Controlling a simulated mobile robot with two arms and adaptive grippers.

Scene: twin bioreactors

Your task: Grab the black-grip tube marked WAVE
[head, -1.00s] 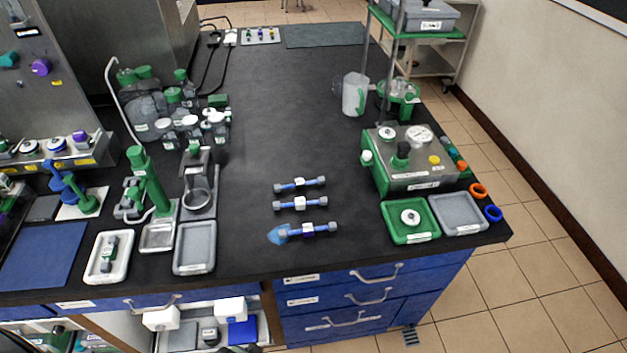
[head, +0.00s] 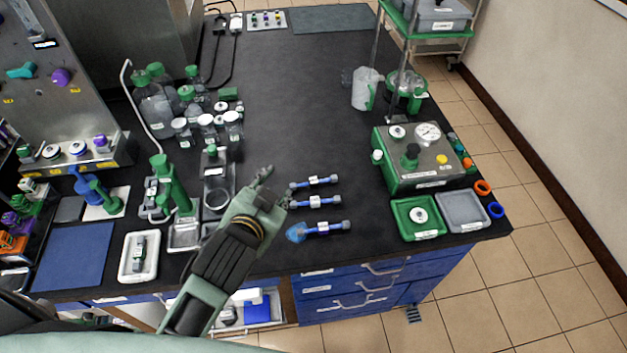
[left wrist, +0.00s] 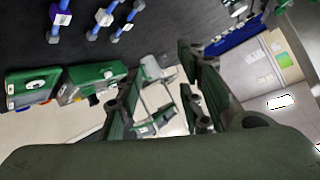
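Three blue tubes with grey ends and white labels lie crosswise on the black bench: a back tube (head: 314,182), a middle tube (head: 315,202) and a front tube (head: 322,229). The front one has a light-blue flared piece at its left end. The lettering is too small to read, so I cannot tell which is marked WAVE. Parts of the tubes show in the left wrist view (left wrist: 103,18), at the top left. My left gripper (head: 274,187) is open and empty, just left of the back and middle tubes. My right gripper is not in view.
A green-and-metal device with a gauge (head: 418,157) stands to the right, with a green tray (head: 436,232) and a grey tray (head: 482,222) in front. Bottles (head: 155,105) and a green stand (head: 175,185) are to the left. The bench behind the tubes is clear.

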